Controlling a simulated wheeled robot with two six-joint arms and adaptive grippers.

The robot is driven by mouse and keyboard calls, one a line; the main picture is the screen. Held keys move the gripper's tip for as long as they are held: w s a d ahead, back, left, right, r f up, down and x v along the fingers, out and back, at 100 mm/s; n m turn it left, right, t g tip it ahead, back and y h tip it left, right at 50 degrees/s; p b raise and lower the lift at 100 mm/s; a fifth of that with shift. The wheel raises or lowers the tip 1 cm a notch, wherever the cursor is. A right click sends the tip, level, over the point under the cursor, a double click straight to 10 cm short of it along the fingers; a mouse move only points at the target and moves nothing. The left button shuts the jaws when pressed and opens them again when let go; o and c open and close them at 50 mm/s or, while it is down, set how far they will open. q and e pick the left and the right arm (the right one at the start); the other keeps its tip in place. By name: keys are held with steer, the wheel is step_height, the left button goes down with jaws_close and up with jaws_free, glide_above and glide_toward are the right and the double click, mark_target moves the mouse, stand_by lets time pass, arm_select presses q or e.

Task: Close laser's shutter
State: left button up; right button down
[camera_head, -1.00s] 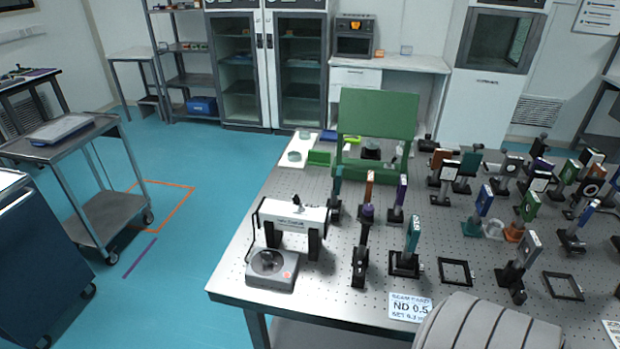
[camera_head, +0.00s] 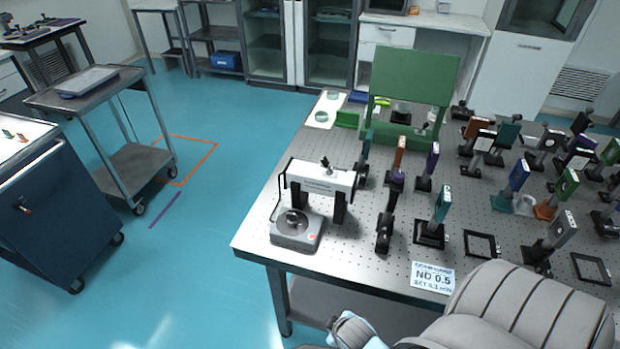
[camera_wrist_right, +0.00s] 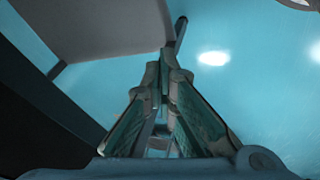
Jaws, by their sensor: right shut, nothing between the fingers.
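The laser is a white box (camera_head: 318,178) on two black posts near the table's left edge in the head view. A small black shutter piece (camera_head: 326,163) stands up on top of it; I cannot tell its exact position. A grey control unit (camera_head: 297,230) with a round dial sits in front of the laser. In the right wrist view my right gripper (camera_wrist_right: 164,62) is shut and empty, with blue floor beyond it. It is low, apart from the laser. My left gripper is not in view.
The perforated optical table (camera_head: 350,265) carries several mounted optics right of the laser and a green panel (camera_head: 413,88) behind it.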

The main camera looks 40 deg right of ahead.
step_height(320, 180, up, 11)
steer(key=w+t+h, duration=0.1)
steer(key=w, duration=0.2)
steer(key=n+t+h, duration=0.7)
steer(key=n+t, duration=0.1)
steer(key=n, duration=0.4)
glide_toward(311, 177)
step_height(311, 177, up, 4)
steer(key=shift+a, duration=0.1)
steer(key=shift+f, duration=0.1)
steer(key=x, duration=1)
steer(key=shift+f, duration=0.15)
steer(key=shift+b, duration=0.35)
